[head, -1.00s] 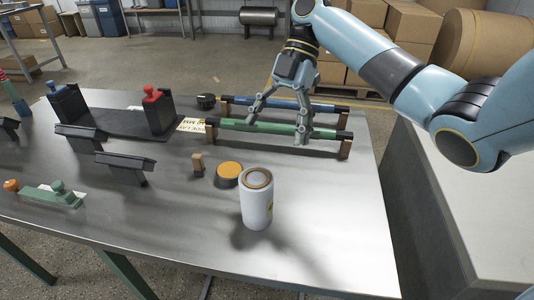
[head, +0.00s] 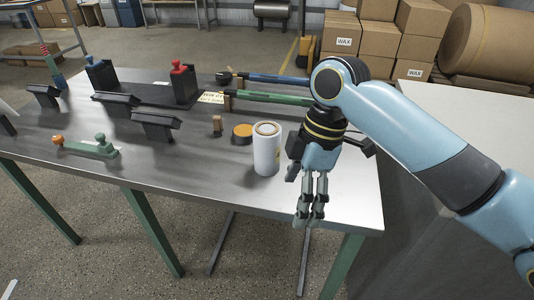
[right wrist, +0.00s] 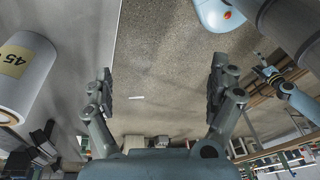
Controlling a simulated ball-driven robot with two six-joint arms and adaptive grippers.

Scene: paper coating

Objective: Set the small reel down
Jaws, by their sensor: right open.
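The small reel (head: 266,150) is a white cylinder with a brown core. It stands upright on the metal table (head: 215,165) near its front right part. In the right wrist view the reel (right wrist: 28,75) shows large at the left, with a yellow "45" label. My right gripper (head: 309,222) is open and empty, just right of the reel and apart from it, over the table's front edge.
Green (head: 270,98) and blue (head: 280,79) bars lie behind, partly hidden by my arm. Black stands (head: 155,124) and a green holder (head: 88,149) are further left.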

